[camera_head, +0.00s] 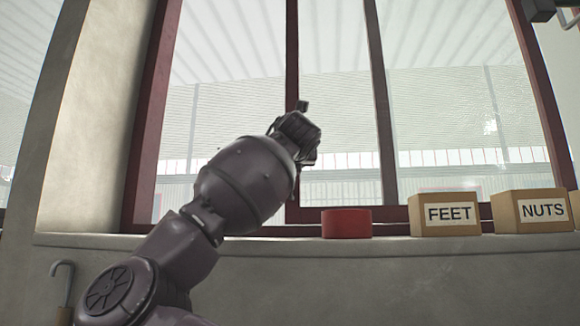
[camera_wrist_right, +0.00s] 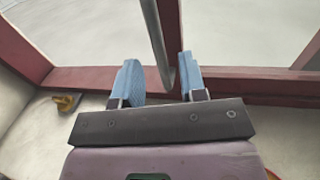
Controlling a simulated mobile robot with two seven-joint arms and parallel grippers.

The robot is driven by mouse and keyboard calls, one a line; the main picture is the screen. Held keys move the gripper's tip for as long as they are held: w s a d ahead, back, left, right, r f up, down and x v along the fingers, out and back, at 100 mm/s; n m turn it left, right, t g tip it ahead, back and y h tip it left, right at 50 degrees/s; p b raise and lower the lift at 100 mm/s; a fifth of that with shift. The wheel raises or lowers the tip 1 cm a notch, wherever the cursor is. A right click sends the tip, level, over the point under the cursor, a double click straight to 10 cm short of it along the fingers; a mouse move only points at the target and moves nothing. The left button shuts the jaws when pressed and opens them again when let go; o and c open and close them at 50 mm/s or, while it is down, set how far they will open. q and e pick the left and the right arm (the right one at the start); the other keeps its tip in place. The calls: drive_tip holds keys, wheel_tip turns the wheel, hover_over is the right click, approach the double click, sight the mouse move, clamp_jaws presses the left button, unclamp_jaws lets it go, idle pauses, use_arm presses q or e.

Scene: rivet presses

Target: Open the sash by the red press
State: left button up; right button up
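A window with dark red frames fills the head view; its sash (camera_head: 292,60) has a slim upright stile behind my arm. In the right wrist view the red bottom rail (camera_wrist_right: 245,82) crosses behind the fingers. My right gripper (camera_wrist_right: 160,82) is open, its blue fingertips on either side of a grey upright bar (camera_wrist_right: 157,40) with a curved lower end. The right fingertip is closer to the bar; contact cannot be told. In the head view one arm of mine reaches up to the glass, fingers hidden. A plain red block (camera_head: 346,224) sits on the sill. My left gripper is not seen.
A brass piece (camera_wrist_right: 66,103) lies on the sill in the wrist view. A hooked handle (camera_head: 62,280) is at lower left. A dark fixture (camera_head: 543,10) hangs at upper right.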

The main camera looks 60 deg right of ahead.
drive_tip(key=v, duration=0.6)
idle(0.6)
